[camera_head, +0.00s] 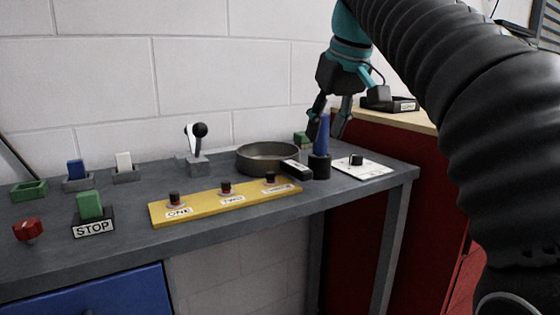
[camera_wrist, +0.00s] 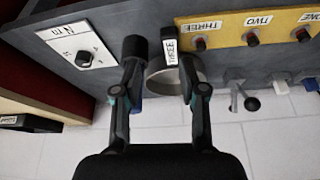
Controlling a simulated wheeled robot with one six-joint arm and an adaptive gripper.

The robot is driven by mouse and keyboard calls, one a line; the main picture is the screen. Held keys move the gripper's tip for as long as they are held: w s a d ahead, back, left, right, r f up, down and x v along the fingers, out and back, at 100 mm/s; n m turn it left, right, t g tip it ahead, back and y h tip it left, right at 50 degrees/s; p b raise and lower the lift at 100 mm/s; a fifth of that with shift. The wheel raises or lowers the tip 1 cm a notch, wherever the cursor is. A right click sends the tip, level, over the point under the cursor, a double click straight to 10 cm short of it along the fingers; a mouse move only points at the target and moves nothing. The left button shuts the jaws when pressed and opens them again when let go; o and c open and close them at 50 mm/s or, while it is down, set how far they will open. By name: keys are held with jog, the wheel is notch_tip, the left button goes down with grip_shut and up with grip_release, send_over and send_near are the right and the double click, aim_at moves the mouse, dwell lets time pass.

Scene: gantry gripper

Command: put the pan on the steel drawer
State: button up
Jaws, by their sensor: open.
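The pan (camera_head: 267,158) is a round, shallow grey-brown dish on the back of the grey workbench. It also shows in the wrist view (camera_wrist: 158,83), partly covered by my right finger. My gripper (camera_head: 326,132) is open and empty, pointing down to the right of the pan in the head view. I see a blue drawer front (camera_head: 92,290) under the bench, but nothing clearly recognisable as a steel drawer.
A black labelled block (camera_head: 297,170) lies right by the pan. A yellow button panel (camera_head: 225,205) is in front, a lever (camera_head: 199,150) to the left, a white dial plate (camera_head: 362,168) to the right. A dark tray (camera_head: 392,104) stands on the red cabinet.

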notch_tip(320, 180, up, 3)
jog(key=w+a+n, duration=0.1)
jog(key=w+a, duration=0.1)
jog(key=a, duration=0.1)
send_over(293, 163)
jog(key=s+d, duration=0.1)
jog(key=s, duration=0.1)
notch_tip(293, 163, down, 8)
jog(key=shift+s+d+r, duration=0.1)
jog(key=shift+s+r, duration=0.05)
jog(key=shift+r, duration=0.05)
jog(key=shift+b+x, duration=0.35)
jog(key=shift+x, duration=2.3)
jog(key=shift+c, duration=0.3)
jog(key=shift+r, duration=0.1)
grip_shut()
